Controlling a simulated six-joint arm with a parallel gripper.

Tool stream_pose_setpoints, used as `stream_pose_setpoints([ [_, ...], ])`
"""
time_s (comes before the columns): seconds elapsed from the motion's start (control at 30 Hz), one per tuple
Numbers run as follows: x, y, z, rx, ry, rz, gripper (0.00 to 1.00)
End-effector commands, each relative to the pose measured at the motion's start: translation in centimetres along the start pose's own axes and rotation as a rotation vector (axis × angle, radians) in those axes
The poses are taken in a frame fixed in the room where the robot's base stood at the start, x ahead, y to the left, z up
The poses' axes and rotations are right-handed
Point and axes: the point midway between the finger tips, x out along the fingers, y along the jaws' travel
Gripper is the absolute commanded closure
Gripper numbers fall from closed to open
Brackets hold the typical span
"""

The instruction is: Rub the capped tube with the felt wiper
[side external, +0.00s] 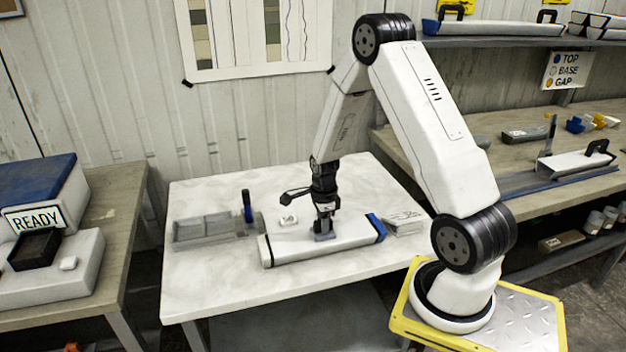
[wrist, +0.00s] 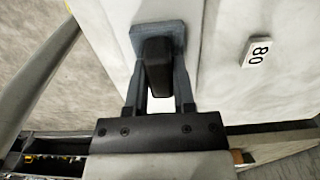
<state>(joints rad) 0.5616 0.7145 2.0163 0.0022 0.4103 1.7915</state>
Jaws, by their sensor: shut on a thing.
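The capped tube (side external: 290,246) is a long white tube lying on the white table, with a dark cap at its left end and a blue band with a dark end at its right. My gripper (side external: 324,222) points down over the tube, right of its middle. It is shut on the felt wiper (side external: 325,236), a grey-blue pad with a dark handle. The wiper appears to rest on the tube's top. In the wrist view, the gripper (wrist: 158,92) holds the dark handle between its fingers, and the pad (wrist: 150,33) lies over the white tube (wrist: 105,25).
A grey tray (side external: 208,228) and a dark blue upright object (side external: 247,205) stand at the table's left. White cards (side external: 405,221) lie at the right. The table's front left is clear.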

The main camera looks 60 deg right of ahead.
Motion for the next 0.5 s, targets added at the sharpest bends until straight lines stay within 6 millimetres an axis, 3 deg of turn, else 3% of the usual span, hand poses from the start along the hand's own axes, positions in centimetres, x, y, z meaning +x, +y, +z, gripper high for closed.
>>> stream_pose_setpoints([
  [0.5,0.0,0.0,4.8,-0.003,0.000,0.000,1.00],
])
